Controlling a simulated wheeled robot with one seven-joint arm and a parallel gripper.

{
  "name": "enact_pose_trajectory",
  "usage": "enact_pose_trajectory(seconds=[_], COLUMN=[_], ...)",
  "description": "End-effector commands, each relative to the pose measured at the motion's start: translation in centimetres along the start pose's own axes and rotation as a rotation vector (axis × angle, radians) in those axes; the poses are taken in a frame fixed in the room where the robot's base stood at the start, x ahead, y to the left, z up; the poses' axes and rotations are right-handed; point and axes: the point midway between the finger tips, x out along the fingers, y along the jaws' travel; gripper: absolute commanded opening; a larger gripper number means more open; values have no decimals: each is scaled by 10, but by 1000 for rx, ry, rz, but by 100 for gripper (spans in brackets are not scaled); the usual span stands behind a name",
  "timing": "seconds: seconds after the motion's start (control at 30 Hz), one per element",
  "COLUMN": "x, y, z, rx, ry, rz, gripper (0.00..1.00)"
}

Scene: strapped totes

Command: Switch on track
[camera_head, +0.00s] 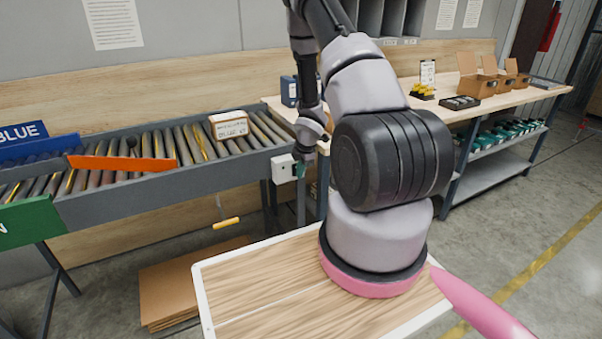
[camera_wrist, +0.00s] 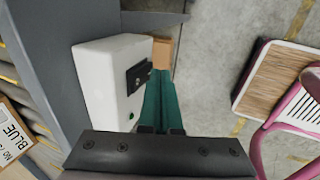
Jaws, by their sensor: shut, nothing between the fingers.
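A white switch box (camera_head: 285,168) is fixed to the side of the grey roller track (camera_head: 170,188) near its right end. In the wrist view the box (camera_wrist: 104,85) carries a black switch (camera_wrist: 138,77) and a small green spot (camera_wrist: 131,116) on its face. My gripper (camera_head: 300,170) is at the box's right side. In the wrist view its teal fingers (camera_wrist: 163,80) are shut with nothing between them, right beside the black switch. I cannot tell whether they touch it. The switch is hidden in the head view.
A labelled box (camera_head: 229,124) sits on the rollers. An orange bar (camera_head: 122,163) lies across the track, with blue (camera_head: 22,134) and green (camera_head: 28,222) signs at left. A workbench (camera_head: 510,98) with open cartons stands at right. A yellow handle (camera_head: 226,223) hangs below the track.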

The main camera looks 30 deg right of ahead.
Motion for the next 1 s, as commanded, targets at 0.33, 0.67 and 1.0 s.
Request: enact_pose_trajectory(seconds=[0.33, 0.67, 1.0], x=[4, -4, -12], y=[4, 7, 10], z=[0, 0, 0], rx=[0, 1, 1], ry=[1, 0, 0], rz=[0, 1, 1], gripper=[0, 0, 0])
